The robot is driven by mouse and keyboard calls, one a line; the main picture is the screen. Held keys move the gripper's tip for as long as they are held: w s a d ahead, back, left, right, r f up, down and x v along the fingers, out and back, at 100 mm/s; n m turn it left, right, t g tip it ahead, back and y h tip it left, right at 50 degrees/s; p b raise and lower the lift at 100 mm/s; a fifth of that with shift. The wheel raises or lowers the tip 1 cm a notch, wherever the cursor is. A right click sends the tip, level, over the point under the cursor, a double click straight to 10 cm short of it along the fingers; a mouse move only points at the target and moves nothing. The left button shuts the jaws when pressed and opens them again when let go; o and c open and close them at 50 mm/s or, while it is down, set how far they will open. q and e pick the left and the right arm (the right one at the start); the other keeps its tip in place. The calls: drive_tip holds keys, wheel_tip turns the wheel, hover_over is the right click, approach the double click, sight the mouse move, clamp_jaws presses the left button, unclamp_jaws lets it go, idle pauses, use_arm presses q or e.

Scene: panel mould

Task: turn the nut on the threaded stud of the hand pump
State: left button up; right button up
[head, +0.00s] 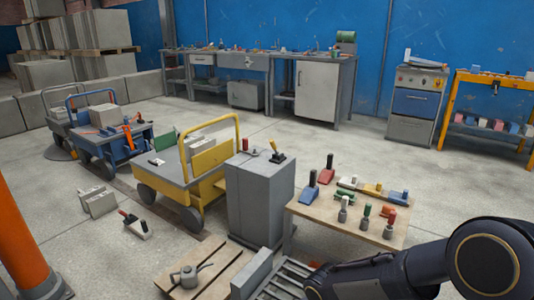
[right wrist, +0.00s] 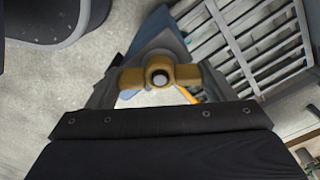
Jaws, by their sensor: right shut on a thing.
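In the right wrist view a brass nut (right wrist: 187,74) with two wings sits on the round end of the threaded stud (right wrist: 160,77). My right gripper (right wrist: 160,80) is around the nut, its grey fingers on either side, and is shut on it. Blue and grey parts show behind the nut, probably the hand pump (right wrist: 155,32), mostly hidden by the nut and fingers. In the head view only my right arm shows, at the lower right; its gripper, the nut and the pump cannot be made out there. My left gripper is in neither view.
A slatted grey rack (right wrist: 245,45) lies close beside the pump. In the head view a wooden table (head: 310,217) with several tools stands by a grey cabinet (head: 258,200). A yellow-railed cart (head: 170,173) is further left. Open concrete floor (head: 340,145) lies beyond.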

drive_tip(key=shift+f+m, duration=0.15)
drive_tip(key=shift+m, duration=0.45)
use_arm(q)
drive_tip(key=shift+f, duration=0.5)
use_arm(e)
drive_tip(key=shift+m, duration=0.3)
drive_tip(key=shift+m+b, duration=0.6)
drive_tip(key=shift+m, duration=0.7)
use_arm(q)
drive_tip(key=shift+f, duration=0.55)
use_arm(e)
drive_tip(key=shift+m, duration=0.4)
drive_tip(key=shift+m, duration=0.5)
drive_tip(key=shift+r+m, duration=0.2)
drive_tip(key=shift+m, duration=1)
